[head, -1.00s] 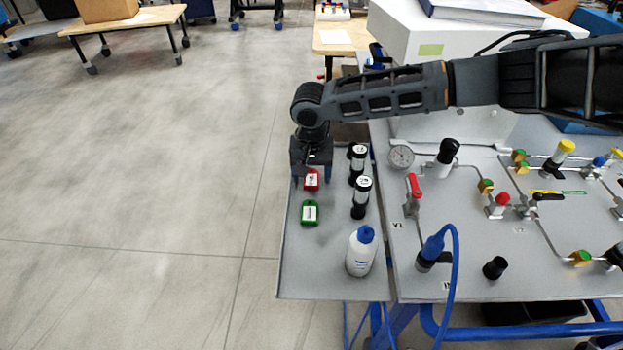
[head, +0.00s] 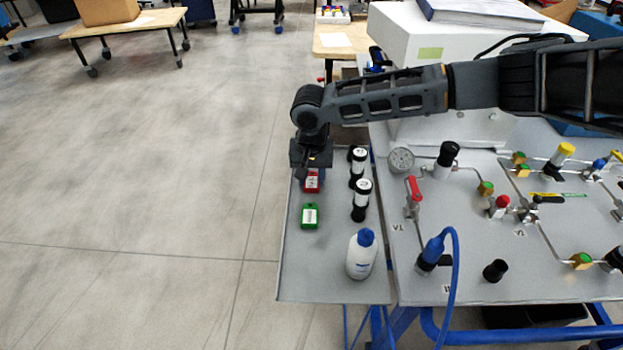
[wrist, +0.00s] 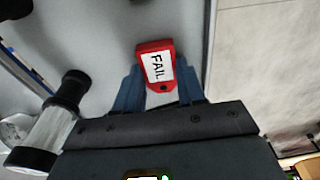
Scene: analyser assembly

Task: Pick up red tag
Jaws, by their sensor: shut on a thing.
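The red tag (head: 312,181) with a white label shows at the far left part of the grey side shelf (head: 325,280) in the head view, just below my gripper (head: 311,174). In the wrist view the red tag (wrist: 155,66) reads "FAIL" and sits between the two blue-grey fingers of my gripper (wrist: 157,82). The fingers are shut on it. Its lower end is between the fingers and its upper end sticks out past them. I cannot tell whether it touches the shelf.
A green tag (head: 310,216) lies in front of the red one. Two black-capped vials (head: 361,200) stand close on the right, and a white bottle with a blue cap (head: 361,256) stands nearer. The valve panel (head: 460,270) is farther right. Open floor lies left of the shelf.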

